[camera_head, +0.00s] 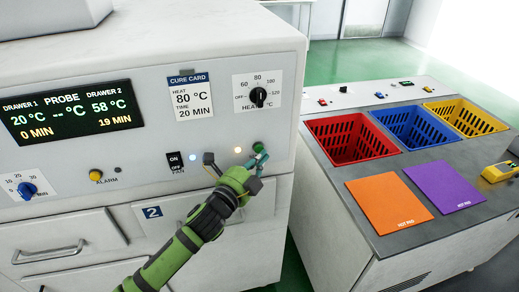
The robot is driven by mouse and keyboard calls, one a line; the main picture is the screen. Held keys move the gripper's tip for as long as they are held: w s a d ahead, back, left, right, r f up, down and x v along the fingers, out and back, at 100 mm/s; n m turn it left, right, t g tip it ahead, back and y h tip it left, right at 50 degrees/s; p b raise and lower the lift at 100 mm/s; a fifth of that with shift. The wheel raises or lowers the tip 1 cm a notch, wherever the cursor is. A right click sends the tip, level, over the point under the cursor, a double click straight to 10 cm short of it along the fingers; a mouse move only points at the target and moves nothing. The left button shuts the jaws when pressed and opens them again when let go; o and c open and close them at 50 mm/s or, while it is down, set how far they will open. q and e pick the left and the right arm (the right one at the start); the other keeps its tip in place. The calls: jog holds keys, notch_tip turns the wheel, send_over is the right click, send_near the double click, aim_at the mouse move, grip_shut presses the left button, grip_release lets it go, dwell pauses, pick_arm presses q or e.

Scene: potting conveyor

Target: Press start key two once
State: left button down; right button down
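The white oven (150,70) fills the left side. Its display (72,112) reads drawer 1 at 20 °C and 0 MIN, drawer 2 at 58 °C and 19 MIN. Drawer 2 (170,213) carries a blue "2" label. My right gripper is out of view.
A heat dial (258,97), fan switch (175,162) and alarm button (96,175) share the panel. On the right bench stand red (350,138), blue (415,127) and yellow (460,116) baskets, with orange (388,203) and purple (444,187) hot pads before them.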

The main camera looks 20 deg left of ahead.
pick_arm(q)
jog(key=shift+d, duration=0.1)
jog(key=shift+s+d+p, duration=0.25)
jog(key=shift+s+d, duration=0.45)
jog(key=shift+s, duration=0.35)
jog(key=shift+s+d+p, duration=0.2)
jog(key=shift+s+d, duration=0.45)
jog(key=shift+s, duration=0.35)
jog(key=shift+f, duration=0.1)
